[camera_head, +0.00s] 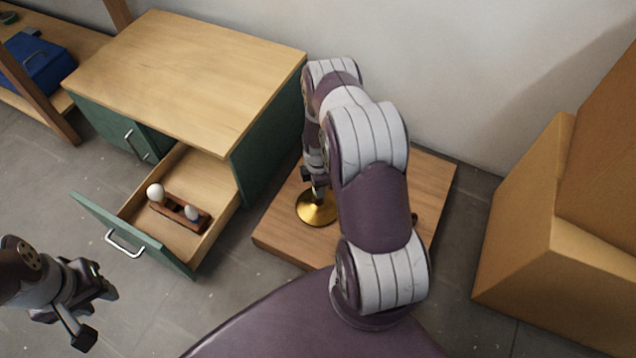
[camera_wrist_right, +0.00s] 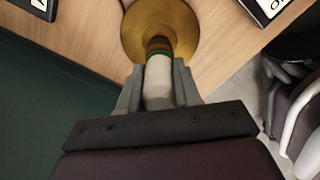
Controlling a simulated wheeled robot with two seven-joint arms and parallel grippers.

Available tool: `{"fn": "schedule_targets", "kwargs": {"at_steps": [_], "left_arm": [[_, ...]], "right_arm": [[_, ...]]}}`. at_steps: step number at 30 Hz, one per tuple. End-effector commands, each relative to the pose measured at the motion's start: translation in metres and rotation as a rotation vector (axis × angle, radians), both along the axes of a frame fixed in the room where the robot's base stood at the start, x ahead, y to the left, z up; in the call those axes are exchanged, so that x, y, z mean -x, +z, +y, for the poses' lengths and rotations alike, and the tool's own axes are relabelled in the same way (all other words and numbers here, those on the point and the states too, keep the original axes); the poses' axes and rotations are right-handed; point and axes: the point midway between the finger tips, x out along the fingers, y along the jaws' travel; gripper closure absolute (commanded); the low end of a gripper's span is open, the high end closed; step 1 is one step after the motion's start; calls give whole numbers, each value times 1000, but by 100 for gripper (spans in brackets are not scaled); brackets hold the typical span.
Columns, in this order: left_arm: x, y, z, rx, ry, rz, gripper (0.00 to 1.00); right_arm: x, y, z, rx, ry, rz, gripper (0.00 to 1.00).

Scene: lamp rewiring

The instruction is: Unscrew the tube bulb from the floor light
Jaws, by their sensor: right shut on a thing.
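The floor light's round brass base (camera_head: 316,208) stands on a wooden board beside the cabinet. In the right wrist view the brass base (camera_wrist_right: 183,27) shows at the top, with a green and brown collar at its middle. The white tube bulb (camera_wrist_right: 158,80) stands in that collar. My right gripper (camera_wrist_right: 158,92) is shut on the tube bulb, a finger on each side. In the head view my right arm hides most of the light. My left gripper (camera_head: 97,316) is at the lower left, empty, with its fingers apart.
The cabinet (camera_head: 190,75) has an open drawer (camera_head: 135,240) holding a wooden rack (camera_head: 180,213) with a white round bulb (camera_head: 155,192) and a smaller bulb (camera_head: 191,212). Cardboard boxes (camera_head: 560,230) stand at right. The wooden board (camera_head: 285,238) lies on the floor.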

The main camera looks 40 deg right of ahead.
Motion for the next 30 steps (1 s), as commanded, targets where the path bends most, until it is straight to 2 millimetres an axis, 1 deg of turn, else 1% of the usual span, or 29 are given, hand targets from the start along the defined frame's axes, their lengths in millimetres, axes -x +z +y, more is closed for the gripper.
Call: {"fn": "schedule_targets", "kwargs": {"at_steps": [3,5,8,9,12,13,16,21,22,24,30], "left_arm": [[0,0,0,0,0,0,63],[0,2,0,0,0,0,63],[0,8,0,0,0,0,63],[0,10,0,0,0,0,63],[0,12,0,0,0,0,63],[0,12,0,0,0,0,63],[0,12,0,0,0,0,63],[0,11,0,0,0,0,63],[0,11,0,0,0,0,63],[0,11,0,0,0,0,63],[0,11,0,0,0,0,63]], "right_arm": [[0,0,0,0,3,0,94],[0,1,0,0,54,0,94],[0,3,0,0,281,1,94],[0,3,0,0,385,0,94],[1,2,0,0,593,1,94],[1,2,0,0,634,1,94],[1,1,0,0,698,0,94],[0,1,0,0,699,0,94],[0,1,0,0,699,0,57],[0,1,0,0,698,0,37],[1,1,0,0,697,0,37]]}}
